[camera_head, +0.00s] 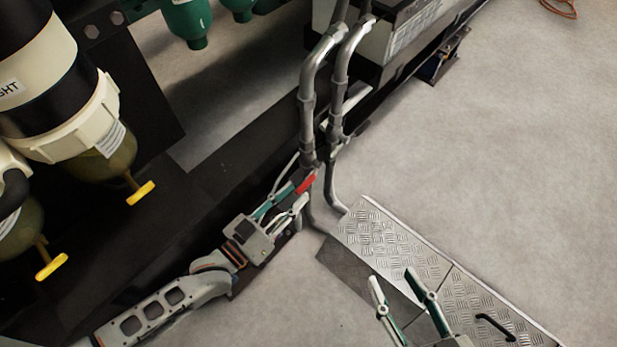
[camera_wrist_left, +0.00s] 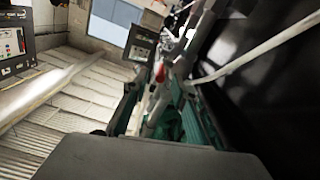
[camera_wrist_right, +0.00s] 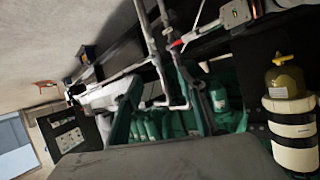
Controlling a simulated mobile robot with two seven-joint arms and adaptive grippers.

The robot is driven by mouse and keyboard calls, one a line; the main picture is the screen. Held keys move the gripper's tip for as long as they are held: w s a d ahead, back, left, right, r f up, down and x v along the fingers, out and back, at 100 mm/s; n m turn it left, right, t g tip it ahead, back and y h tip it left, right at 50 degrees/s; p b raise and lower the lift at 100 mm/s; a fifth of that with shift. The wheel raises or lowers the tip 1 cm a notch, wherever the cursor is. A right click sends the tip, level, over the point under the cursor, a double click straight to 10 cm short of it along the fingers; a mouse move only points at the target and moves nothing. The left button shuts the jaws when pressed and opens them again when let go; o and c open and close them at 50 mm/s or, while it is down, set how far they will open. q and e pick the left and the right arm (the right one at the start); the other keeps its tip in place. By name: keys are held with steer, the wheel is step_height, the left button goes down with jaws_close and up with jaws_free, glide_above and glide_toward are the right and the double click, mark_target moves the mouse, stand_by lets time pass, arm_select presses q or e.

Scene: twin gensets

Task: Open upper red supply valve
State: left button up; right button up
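The red valve handle (camera_head: 306,184) sits low on the grey pipework, beside the foot of the two bent pipes (camera_head: 309,95). My left gripper (camera_head: 300,193) is at the handle, its fingers appearing slightly apart. In the left wrist view the red handle (camera_wrist_left: 160,72) shows between the fingers, but contact cannot be told. The red handle (camera_wrist_right: 176,43) also shows at the left gripper's fingertips in the right wrist view. My right gripper (camera_head: 393,277) is open and empty above the metal plates. The valve body is largely hidden by my left gripper.
Yellow-handled valves (camera_head: 140,193) hang under cream and black filters at the left. Checkered metal plates (camera_head: 385,240) with a black handle (camera_head: 496,327) lie on the floor. A dark frame rail (camera_head: 235,180) runs behind my left arm. The concrete floor at the right is clear.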

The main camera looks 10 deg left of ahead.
mark_target(303, 186)
arm_select(q)
steer(key=x, duration=0.4)
steer(key=shift+f+b, duration=0.2)
steer(key=shift+b, duration=0.2)
steer(key=shift+x, duration=0.8)
steer(key=shift+r, duration=0.15)
jaws_close()
arm_select(e)
steer(key=shift+s+a+f+m+y, duration=0.15)
steer(key=shift+a+f+m, duration=0.05)
steer(key=shift+a+m, duration=0.2)
steer(key=shift+s+a+f+m+y, duration=0.15)
steer(key=shift+a+m, duration=0.15)
steer(key=shift+a, duration=0.1)
